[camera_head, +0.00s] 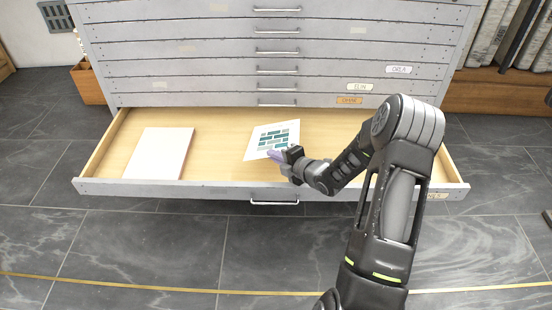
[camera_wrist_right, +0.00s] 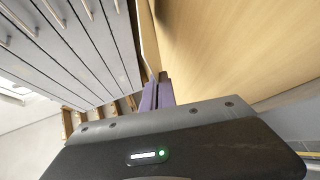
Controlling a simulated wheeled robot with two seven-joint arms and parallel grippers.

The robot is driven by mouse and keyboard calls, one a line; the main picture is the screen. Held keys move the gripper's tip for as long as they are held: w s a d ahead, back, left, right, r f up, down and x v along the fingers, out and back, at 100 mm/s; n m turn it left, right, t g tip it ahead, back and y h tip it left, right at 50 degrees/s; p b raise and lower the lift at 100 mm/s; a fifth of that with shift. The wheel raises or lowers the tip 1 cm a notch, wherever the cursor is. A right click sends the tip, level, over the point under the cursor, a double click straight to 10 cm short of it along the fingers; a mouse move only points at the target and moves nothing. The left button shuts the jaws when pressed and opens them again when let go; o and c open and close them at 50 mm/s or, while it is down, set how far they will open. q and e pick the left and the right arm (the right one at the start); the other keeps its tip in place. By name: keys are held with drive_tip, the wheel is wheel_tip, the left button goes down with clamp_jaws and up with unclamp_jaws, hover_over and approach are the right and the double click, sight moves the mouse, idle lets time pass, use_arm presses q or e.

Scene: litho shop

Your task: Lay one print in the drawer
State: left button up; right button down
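The print (camera_head: 272,138), a white sheet with a teal and grey brick-like pattern, is over the middle of the open drawer (camera_head: 222,140). My right gripper (camera_head: 275,155) has its purple fingers at the print's near edge, above the drawer's front part. In the right wrist view the fingers (camera_wrist_right: 157,92) are close together, with the sheet's thin white edge (camera_wrist_right: 148,42) rising from between them. The print looks tilted there, seen almost edge-on; whether it touches the drawer floor is unclear. My left gripper is not in view.
A white stack or board (camera_head: 160,153) lies in the drawer's left part. The grey cabinet (camera_head: 200,50) with several shut, labelled drawers stands behind. The drawer floor between the white stack and the print is bare. My right arm covers much of the drawer's right part.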

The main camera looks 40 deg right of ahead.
drive_tip(key=c, duration=2.1)
unclamp_jaws()
drive_tip(key=shift+f, duration=0.15)
drive_tip(key=shift+o, duration=1.1)
drive_tip(key=shift+s, duration=0.1)
drive_tip(key=p+v, duration=0.2)
drive_tip(key=v, duration=0.6)
wheel_tip(320, 180, up, 7)
drive_tip(key=s+p, duration=0.2)
drive_tip(key=p, duration=0.3)
drive_tip(key=shift+s, duration=0.35)
